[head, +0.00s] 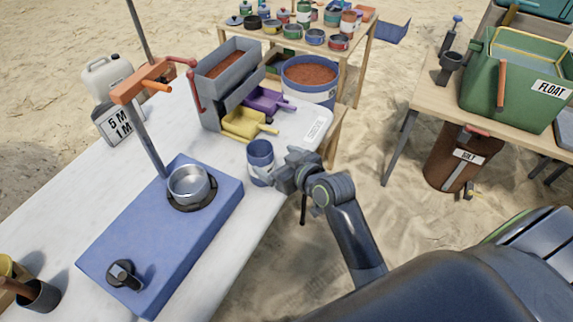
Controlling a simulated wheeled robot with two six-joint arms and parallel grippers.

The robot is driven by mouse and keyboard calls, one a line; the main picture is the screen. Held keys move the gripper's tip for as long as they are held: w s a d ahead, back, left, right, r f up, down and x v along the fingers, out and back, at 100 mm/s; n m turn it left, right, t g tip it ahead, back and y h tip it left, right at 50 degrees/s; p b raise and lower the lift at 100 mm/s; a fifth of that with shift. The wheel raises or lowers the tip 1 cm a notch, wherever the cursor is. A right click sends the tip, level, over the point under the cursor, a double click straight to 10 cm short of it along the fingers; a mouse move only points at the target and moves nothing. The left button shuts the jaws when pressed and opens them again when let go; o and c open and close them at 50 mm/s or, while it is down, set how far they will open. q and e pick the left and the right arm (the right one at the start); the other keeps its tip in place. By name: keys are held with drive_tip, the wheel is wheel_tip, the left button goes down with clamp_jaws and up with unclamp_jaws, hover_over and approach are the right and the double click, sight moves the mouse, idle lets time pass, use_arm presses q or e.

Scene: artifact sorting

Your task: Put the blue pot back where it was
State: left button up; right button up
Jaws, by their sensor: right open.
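A blue pot (260,151) stands upright on the white table (180,117), near its right edge. My right gripper (263,172) reaches in from the right, with its open jaws at the pot's lower part. Whether the fingers touch the pot cannot be told. Several coloured pots, some blue (315,37), stand on the wooden table at the back. My left gripper is out of view.
A blue block (210,225) with a metal cup (189,183) and a post stands left of the pot. Yellow (243,122) and purple (266,101) scoops lie by a grey bin (209,100). A bucket of reddish material (308,91) stands behind. A green bin (500,99) is at right.

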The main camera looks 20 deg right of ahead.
drive_tip(key=shift+v, duration=1.85)
drive_tip(key=s+d+f+m+g+h, duration=0.1)
drive_tip(key=s+d+f+g, duration=0.2)
drive_tip(key=f, duration=0.8)
drive_tip(key=s+d+f+m+h, duration=0.1)
drive_tip(key=s+d+f+h, duration=0.2)
drive_tip(key=f, duration=0.7)
drive_tip(key=s+d+f+m+g, duration=0.15)
drive_tip(key=s+f, duration=0.35)
drive_tip(key=f, duration=0.6)
drive_tip(key=s+d+f+g, duration=0.1)
drive_tip(key=s+f, duration=0.4)
drive_tip(key=s, duration=0.5)
drive_tip(key=s+f+g, duration=0.4)
drive_tip(key=s+f, duration=0.2)
drive_tip(key=s, duration=0.4)
drive_tip(key=s+d+f+g, duration=0.1)
drive_tip(key=s+f+g, duration=0.1)
drive_tip(key=s+f, duration=0.4)
drive_tip(key=s, duration=0.4)
drive_tip(key=shift+s+d+f, duration=0.15)
drive_tip(key=shift+d+f, duration=0.1)
drive_tip(key=shift+d, duration=0.1)
drive_tip(key=shift+c, duration=0.5)
